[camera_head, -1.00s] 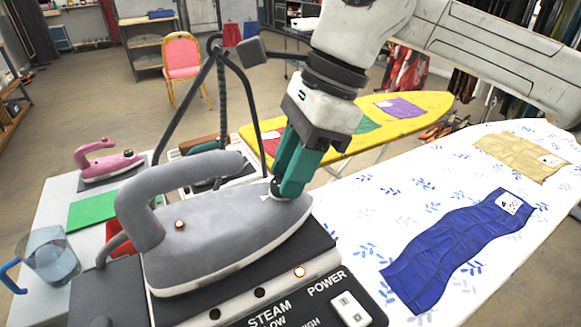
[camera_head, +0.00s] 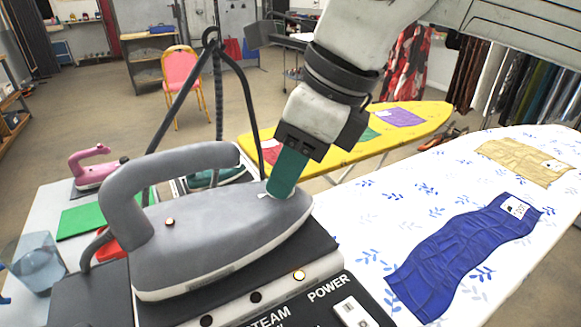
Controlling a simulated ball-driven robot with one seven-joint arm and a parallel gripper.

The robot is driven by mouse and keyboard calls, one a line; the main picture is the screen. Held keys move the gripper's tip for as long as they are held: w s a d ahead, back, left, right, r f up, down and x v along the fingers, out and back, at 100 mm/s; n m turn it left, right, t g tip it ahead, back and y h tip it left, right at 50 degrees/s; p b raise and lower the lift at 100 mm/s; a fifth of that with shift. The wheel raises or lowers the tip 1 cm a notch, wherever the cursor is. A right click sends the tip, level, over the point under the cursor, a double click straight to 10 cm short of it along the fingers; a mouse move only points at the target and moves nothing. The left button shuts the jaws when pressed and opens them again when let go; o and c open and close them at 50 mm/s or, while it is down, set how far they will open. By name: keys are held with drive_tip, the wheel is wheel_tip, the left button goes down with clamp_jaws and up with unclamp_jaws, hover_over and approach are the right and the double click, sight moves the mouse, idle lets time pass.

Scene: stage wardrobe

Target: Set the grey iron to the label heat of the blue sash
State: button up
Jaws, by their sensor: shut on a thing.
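The grey iron (camera_head: 225,225) rests on its dark station (camera_head: 155,312), which bears the words STEAM and POWER, a row of round lights or holes and a white switch. One round spot near POWER looks lit. My gripper (camera_head: 278,192) reaches down from above with teal fingers, at the top of the iron near its nose. It is shut on a small part there, likely the iron's dial, mostly hidden by the fingers. The blue sash (camera_head: 460,255) lies flat on the white patterned ironing board (camera_head: 375,205). Its white label (camera_head: 515,207) is at the upper right end; its marks are too small to read.
A tan cloth (camera_head: 525,162) lies farther back on the board. A yellow board (camera_head: 340,135) with coloured cloths stands behind. At left, a pink iron (camera_head: 92,170), a green cloth (camera_head: 85,220) and a glass jug (camera_head: 35,265) share a pale table. A pink chair (camera_head: 181,72) stands beyond.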

idle(0.4)
drive_tip(key=o, duration=1.1)
drive_tip(key=shift+c, duration=0.2)
drive_tip(key=shift+r, duration=0.1)
drive_tip(key=v, duration=1)
drive_tip(key=shift+r+p, duration=0.3)
drive_tip(key=shift+d, duration=0.15)
